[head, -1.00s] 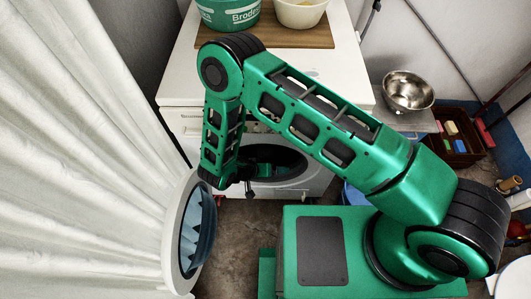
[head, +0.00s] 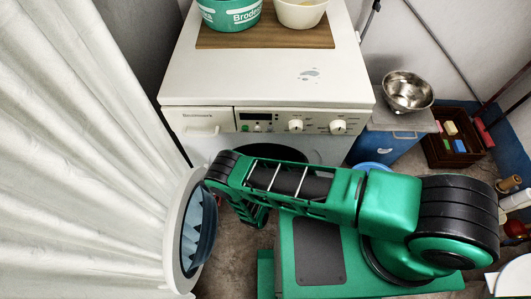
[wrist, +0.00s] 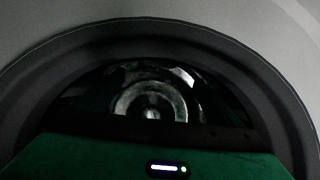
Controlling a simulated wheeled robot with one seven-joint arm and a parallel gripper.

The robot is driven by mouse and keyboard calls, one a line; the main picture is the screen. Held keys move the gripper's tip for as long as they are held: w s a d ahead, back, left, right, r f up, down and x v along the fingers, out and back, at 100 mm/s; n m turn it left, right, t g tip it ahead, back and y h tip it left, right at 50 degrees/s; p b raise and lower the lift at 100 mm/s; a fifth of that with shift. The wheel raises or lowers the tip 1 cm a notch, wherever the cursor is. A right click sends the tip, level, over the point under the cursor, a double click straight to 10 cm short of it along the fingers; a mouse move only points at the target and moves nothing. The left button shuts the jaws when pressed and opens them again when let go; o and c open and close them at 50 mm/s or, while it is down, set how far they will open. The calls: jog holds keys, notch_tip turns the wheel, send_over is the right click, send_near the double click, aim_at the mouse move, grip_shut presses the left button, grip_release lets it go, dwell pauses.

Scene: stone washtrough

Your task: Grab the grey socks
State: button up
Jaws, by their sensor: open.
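No grey socks can be made out in either view. The white washing machine (head: 265,85) stands ahead, and its round door (head: 190,232) is swung open to the left. In the wrist view the round opening with its dark rim (wrist: 160,38) is close in front, with a shiny metal drum back (wrist: 152,103) deep in the dark. My gripper (wrist: 155,140) shows as a dark edge and green housing low in the wrist view, facing into the opening, with nothing seen in it. In the head view my arm hides the gripper and most of the opening.
A green tub (head: 230,12) and a cream bowl (head: 299,10) stand on a wooden board on the machine. A steel bowl (head: 408,92) and a brown crate (head: 455,135) are at right. A white curtain (head: 80,150) hangs at left, near the door.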

aim_at(266, 150)
jog(key=shift+x, duration=3.75)
jog(key=c, duration=1.2)
